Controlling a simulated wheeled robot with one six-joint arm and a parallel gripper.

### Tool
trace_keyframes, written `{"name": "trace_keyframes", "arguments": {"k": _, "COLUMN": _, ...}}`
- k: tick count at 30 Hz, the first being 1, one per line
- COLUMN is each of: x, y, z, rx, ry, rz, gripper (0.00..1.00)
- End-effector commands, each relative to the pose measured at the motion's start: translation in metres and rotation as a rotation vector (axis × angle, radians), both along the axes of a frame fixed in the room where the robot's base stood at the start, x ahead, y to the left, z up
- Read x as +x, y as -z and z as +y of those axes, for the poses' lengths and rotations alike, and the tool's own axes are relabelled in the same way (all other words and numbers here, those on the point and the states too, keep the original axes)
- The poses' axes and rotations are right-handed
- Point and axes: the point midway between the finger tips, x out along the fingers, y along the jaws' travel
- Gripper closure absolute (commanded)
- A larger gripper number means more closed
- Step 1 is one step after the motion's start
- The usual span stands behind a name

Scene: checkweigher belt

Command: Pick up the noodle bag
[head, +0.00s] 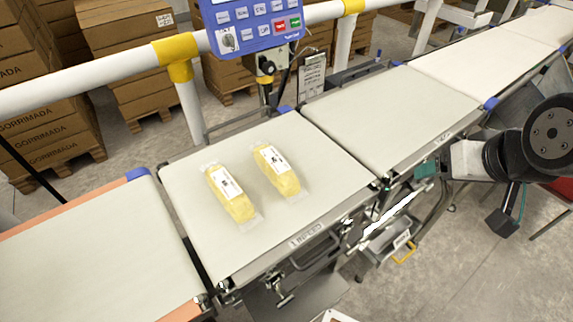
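Two yellow noodle bags in clear wrap with white labels lie on a pale belt section (320,215) in the head view. The left noodle bag (238,208) and the right noodle bag (284,184) lie side by side, apart, with a narrow strip of bare belt between them. Both lie slightly slanted, labels facing up. Part of my dark arm shows at the right edge, well away from the bags. My gripper's fingers are not in view.
A blue control panel (246,19) stands behind the belt. A white and yellow guard rail (100,72) runs behind, with stacked cartons (122,45) beyond. More belt sections extend left (90,255) and right (390,115), both bare. A small grey bin (390,241) hangs at the front.

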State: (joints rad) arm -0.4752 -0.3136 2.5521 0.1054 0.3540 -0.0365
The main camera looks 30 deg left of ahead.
Motion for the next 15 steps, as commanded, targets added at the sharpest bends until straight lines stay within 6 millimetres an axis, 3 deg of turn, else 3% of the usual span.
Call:
{"name": "trace_keyframes", "arguments": {"k": 1, "x": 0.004, "y": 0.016, "z": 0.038, "rx": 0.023, "ry": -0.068, "rz": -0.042, "gripper": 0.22}}
{"name": "trace_keyframes", "arguments": {"k": 6, "x": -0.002, "y": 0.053, "z": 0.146, "rx": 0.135, "ry": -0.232, "rz": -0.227, "gripper": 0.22}}
{"name": "trace_keyframes", "arguments": {"k": 10, "x": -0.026, "y": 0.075, "z": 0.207, "rx": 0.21, "ry": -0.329, "rz": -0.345, "gripper": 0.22}}
{"name": "trace_keyframes", "arguments": {"k": 15, "x": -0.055, "y": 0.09, "z": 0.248, "rx": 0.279, "ry": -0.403, "rz": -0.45, "gripper": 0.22}}
